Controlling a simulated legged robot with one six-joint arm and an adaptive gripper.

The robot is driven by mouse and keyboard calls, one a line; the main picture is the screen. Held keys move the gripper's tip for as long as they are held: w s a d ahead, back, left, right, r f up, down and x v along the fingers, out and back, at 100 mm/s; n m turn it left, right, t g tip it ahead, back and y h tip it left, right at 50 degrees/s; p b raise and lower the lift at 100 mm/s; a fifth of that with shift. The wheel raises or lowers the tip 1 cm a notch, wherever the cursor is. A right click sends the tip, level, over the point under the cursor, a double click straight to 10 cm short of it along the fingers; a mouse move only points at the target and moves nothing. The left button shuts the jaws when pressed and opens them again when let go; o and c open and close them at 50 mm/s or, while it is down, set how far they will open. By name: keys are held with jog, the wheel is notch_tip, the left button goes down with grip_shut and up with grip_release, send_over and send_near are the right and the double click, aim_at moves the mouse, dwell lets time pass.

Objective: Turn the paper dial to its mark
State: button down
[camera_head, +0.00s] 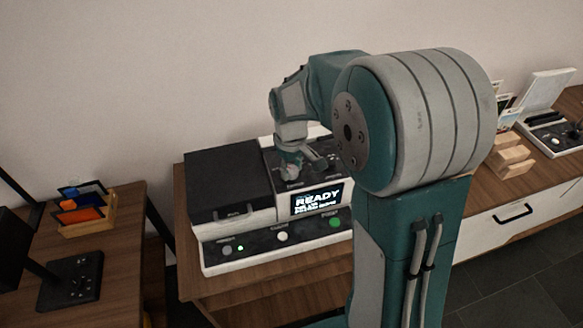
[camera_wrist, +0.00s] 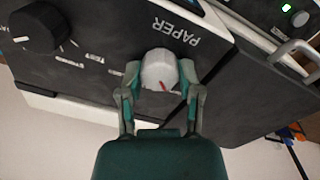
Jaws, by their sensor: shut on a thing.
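The paper dial (camera_wrist: 159,68) is a pale grey-white knob with a red pointer line, beside the word PAPER on the dark top panel of the machine (camera_head: 228,250). My gripper (camera_wrist: 160,82) is shut on the dial, one finger on each side, in the wrist view. In the head view my gripper (camera_head: 290,172) reaches down onto the machine's top panel, and the dial is hidden there. The dial's mark cannot be made out.
A black knob (camera_wrist: 40,27) with printed labels stands on the same panel. The machine has a lit READY screen (camera_head: 317,199), a dark lid (camera_head: 226,180) and front buttons. A side table at left holds a wooden box (camera_head: 86,222). Wooden blocks (camera_head: 510,155) stand at right.

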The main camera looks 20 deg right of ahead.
aim_at(290, 170)
dwell(0.3)
jog(key=shift+c, duration=1.4)
grip_release()
jog(key=shift+w+a, duration=0.1)
notch_tip(290, 170, up, 12)
jog(key=shift+a, duration=0.15)
jog(key=shift+f, duration=0.1)
